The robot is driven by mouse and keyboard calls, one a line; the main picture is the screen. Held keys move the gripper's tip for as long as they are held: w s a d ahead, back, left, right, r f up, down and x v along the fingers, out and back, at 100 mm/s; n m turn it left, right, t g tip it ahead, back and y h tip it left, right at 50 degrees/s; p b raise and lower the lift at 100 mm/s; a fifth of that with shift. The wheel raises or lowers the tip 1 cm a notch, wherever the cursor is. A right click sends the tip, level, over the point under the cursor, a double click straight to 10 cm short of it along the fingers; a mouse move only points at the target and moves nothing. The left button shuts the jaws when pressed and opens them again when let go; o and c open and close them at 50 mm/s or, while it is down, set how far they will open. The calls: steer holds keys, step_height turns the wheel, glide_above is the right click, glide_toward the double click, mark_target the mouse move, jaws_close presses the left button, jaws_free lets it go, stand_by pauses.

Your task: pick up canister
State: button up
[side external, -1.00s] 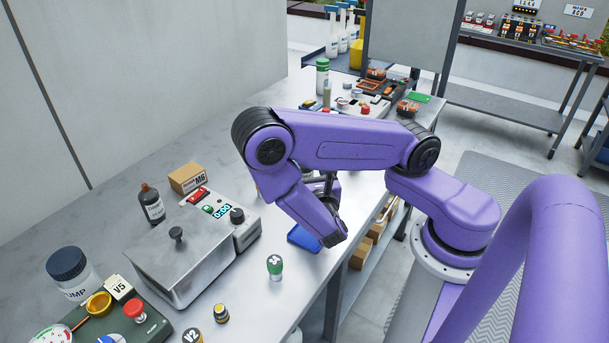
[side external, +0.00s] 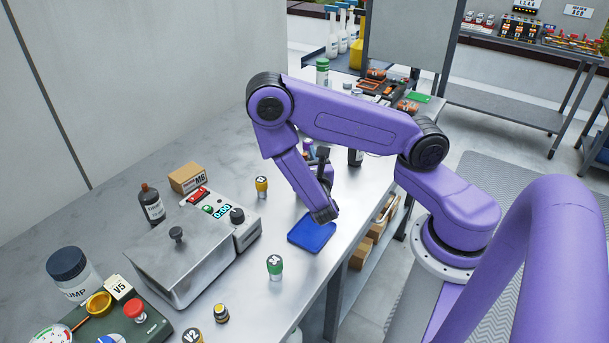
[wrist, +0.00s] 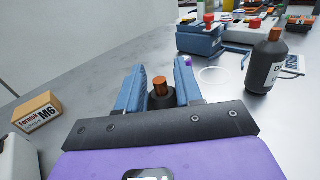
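In the wrist view, a dark container with an orange-brown cap (wrist: 161,88) stands between the two blue fingers of my gripper (wrist: 161,70). It may be the canister, but no label shows and its lower part is hidden behind the gripper. The fingers are apart, with a gap on each side of the cap. In the side external view my fingers and this container are hidden behind the arm.
A larger dark bottle with an orange-brown cap (wrist: 264,65) stands to the right. A small cardboard box (wrist: 38,116) lies left. A blue tray (side external: 312,235), a yellow-topped jar (side external: 262,187), a green-topped jar (side external: 275,267) and a metal bath (side external: 180,255) share the bench.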

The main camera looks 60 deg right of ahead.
steer(key=c, duration=0.5)
jaws_close()
steer(key=shift+f, duration=0.1)
stand_by(0.6)
